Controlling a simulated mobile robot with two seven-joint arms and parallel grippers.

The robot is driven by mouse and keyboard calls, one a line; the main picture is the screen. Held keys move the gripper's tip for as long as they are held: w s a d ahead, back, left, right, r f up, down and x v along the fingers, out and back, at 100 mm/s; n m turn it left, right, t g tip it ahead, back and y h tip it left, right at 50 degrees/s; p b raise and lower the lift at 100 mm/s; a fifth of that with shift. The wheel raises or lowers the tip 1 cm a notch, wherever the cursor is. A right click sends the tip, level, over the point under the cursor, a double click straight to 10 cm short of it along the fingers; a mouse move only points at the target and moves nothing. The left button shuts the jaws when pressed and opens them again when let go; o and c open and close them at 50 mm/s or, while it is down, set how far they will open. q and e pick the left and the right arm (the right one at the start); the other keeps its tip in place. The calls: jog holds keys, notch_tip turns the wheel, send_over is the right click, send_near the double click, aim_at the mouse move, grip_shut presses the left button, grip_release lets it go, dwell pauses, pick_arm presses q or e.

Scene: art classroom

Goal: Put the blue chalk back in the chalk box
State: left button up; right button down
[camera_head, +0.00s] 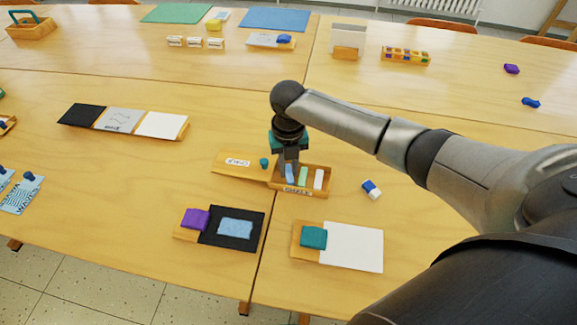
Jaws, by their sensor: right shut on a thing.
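The wooden chalk box (326,191) stands near the middle of the front table, open at the top. A green chalk (303,177) and a white chalk (319,179) stand in it. The blue chalk (290,176) is at the box's left part, beside the green one, and looks upright. My right gripper (289,171) points down over this part and is shut on the blue chalk, hiding its upper end. I cannot tell whether the chalk's lower end touches the box floor. My left gripper is not in view.
A wooden lid (228,168) with a label lies left of the box, with a small teal piece (264,162) near it. A blue-and-white eraser (372,189) lies to the right. Boards with a purple block (195,219) and a teal block (313,237) lie in front.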

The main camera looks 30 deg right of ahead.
aim_at(288, 171)
jog(key=c, duration=1.1)
grip_release()
jog(key=shift+f, duration=0.1)
jog(key=shift+o, duration=0.2)
notch_tip(288, 171, up, 12)
jog(key=p, duration=0.3)
